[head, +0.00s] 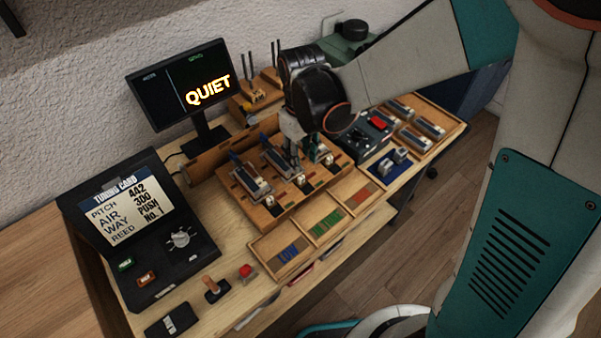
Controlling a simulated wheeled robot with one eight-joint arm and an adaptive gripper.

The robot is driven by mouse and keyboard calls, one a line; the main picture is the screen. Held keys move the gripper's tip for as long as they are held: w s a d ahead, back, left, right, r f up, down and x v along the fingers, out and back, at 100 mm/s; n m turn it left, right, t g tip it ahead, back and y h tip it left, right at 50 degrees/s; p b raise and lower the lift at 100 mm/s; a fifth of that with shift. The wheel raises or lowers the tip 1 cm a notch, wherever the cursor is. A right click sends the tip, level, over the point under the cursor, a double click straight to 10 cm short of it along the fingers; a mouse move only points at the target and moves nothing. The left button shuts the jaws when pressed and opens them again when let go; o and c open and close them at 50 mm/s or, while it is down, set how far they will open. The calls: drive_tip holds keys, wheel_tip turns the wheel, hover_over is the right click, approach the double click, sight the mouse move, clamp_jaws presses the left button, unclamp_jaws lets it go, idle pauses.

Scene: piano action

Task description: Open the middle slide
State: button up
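A wooden block (263,214) in the middle of the bench carries three grey slide units in a row. The left slide (251,181) is in full view. The middle slide (277,160) lies beside it, with its right side partly behind my gripper. The right slide (322,151) is partly covered by my gripper and wrist. My gripper (294,161) points down at the near part of the middle slide. I cannot tell whether it touches the slide or whether its fingers are apart. How far the middle slide is open is too small to tell.
A "QUIET" monitor (183,88) stands behind, and a tuning card console (137,228) stands at left. Low trays (326,245) with coloured strips lie in front of the block. A red button (246,270) stands near the front edge. A dark box (366,138) and another tray are at right.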

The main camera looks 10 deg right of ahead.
sight(302, 177)
wheel_tip(302, 177, down, 8)
drive_tip(key=b, duration=0.5)
drive_tip(key=shift+f, duration=0.15)
clamp_jaws()
